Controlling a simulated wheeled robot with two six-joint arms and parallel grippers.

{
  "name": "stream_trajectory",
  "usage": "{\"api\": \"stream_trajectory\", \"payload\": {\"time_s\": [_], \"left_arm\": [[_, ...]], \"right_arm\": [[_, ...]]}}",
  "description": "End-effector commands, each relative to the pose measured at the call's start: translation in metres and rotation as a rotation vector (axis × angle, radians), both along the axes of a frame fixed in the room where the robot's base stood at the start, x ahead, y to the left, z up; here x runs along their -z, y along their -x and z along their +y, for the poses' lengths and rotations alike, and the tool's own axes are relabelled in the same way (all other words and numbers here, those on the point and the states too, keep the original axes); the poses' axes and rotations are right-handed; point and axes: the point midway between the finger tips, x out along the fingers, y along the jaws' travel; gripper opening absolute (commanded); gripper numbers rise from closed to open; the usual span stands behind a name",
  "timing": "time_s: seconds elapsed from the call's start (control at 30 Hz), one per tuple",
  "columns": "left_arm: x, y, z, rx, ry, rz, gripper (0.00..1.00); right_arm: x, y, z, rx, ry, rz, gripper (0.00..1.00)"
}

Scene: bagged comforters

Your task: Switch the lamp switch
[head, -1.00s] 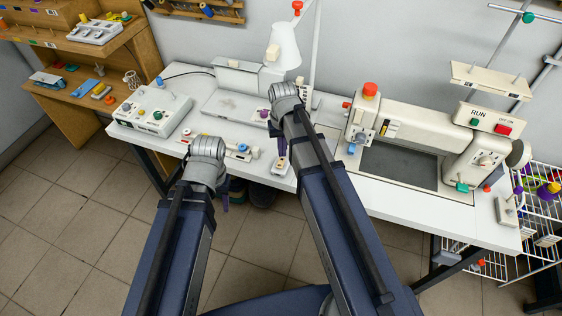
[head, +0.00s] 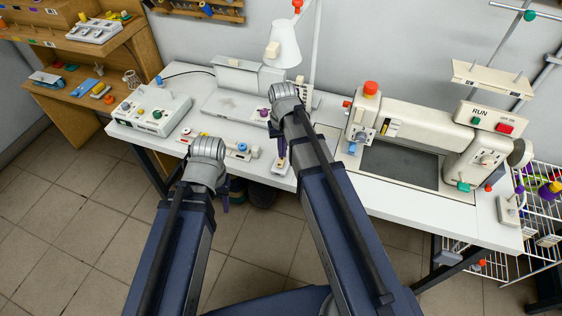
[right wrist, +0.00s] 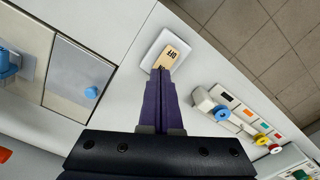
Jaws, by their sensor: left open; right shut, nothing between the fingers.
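A small white switch plate with a tan rocker (right wrist: 172,54) marked OFF lies on the white table near its front edge. In the head view the switch plate (head: 280,168) is partly behind my right gripper (head: 279,150). In the right wrist view my right gripper (right wrist: 162,70) is shut and empty. Its purple fingertips are at the near end of the rocker and hide the lettering there; I cannot tell whether they touch it. The lamp has a white shade (head: 284,47) above the table. My left gripper (head: 224,195) hangs before the table's front edge, mostly hidden by its arm.
A sewing machine (head: 420,116) with RUN and OFF panels stands at the right. A grey control box (head: 150,112) stands at the left. A strip with coloured knobs (right wrist: 245,118) lies beside the switch in the right wrist view. The table (head: 400,198) is bare along its right front.

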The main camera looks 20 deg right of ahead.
Motion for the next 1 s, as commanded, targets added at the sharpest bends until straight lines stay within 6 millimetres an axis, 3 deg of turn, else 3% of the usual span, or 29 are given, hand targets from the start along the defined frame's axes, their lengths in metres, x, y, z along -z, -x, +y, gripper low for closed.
{"api": "stream_trajectory", "payload": {"time_s": [1.0], "left_arm": [[0.009, 0.000, 0.000, 0.000, 0.000, 0.000, 0.50]], "right_arm": [[0.009, 0.000, 0.000, 0.000, 0.000, 0.001, 0.00]]}}
